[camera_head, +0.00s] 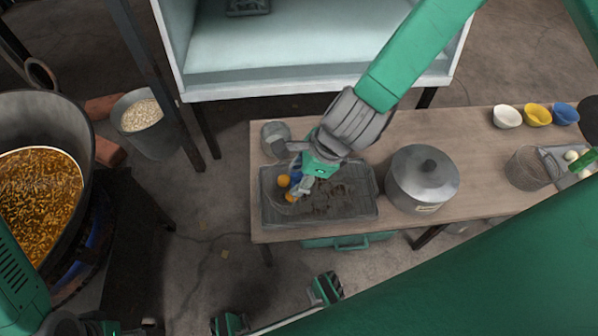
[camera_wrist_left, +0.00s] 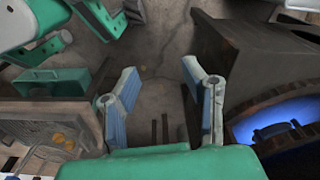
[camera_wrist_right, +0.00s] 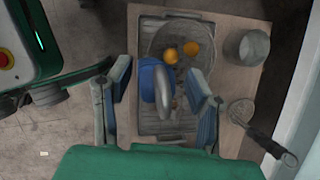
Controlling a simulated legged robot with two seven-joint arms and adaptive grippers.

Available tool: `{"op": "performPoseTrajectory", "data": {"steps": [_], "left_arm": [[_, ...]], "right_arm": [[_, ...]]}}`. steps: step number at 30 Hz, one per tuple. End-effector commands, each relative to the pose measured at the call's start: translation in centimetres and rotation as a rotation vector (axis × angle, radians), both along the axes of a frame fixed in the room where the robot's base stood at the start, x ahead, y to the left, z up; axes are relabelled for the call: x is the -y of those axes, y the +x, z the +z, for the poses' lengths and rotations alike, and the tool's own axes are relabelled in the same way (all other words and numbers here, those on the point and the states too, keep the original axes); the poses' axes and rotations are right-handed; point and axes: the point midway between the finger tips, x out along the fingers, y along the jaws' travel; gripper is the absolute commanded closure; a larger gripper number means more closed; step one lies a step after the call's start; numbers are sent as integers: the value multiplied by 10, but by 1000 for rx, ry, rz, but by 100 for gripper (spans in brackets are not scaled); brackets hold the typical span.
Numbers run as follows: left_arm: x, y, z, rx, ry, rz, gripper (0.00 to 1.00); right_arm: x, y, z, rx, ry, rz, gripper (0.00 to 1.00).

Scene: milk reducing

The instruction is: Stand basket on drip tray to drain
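The round wire-mesh basket (camera_wrist_right: 183,42) with two orange balls (camera_wrist_right: 191,48) in it is over the far end of the drip tray (camera_wrist_right: 150,122) in the right wrist view. Whether it touches the tray is unclear. Its blue handle (camera_wrist_right: 150,84) lies between the fingers of my right gripper (camera_wrist_right: 158,75), with gaps on both sides. In the head view, the basket (camera_head: 284,192) is at the left part of the dark drip tray (camera_head: 345,209), partly hidden by my right gripper (camera_head: 304,178). My left gripper (camera_wrist_left: 160,70) is open and empty above the floor.
A lidded metal pot (camera_head: 422,180) stands right of the tray, and a metal can (camera_head: 275,138) behind it. A small skimmer (camera_wrist_right: 240,110) lies beside the tray. A wok of hot oil (camera_head: 40,200) is far left. Colored bowls (camera_head: 537,115) stand at the table's far right.

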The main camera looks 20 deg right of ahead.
Motion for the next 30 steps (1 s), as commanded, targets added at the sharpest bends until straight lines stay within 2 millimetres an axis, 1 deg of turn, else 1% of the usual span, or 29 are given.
{"op": "performPoseTrajectory", "data": {"steps": [8, 11, 14, 24, 30], "left_arm": [[0, 0, 0, 1, 0, 0, 62], [0, -2, 1, 2, 0, 0, 62], [0, -2, 1, 2, 0, 0, 62], [0, -1, 1, 3, 0, 0, 62], [0, -1, 0, 2, 0, 0, 62]], "right_arm": [[1, 0, 0, -2, -1, -1, 53], [2, -1, 5, 0, -1, 0, 53], [6, -3, 17, 2, 0, -1, 53], [28, -17, 78, 4, 1, 0, 53], [36, -23, 100, 1, -1, 0, 53]]}}
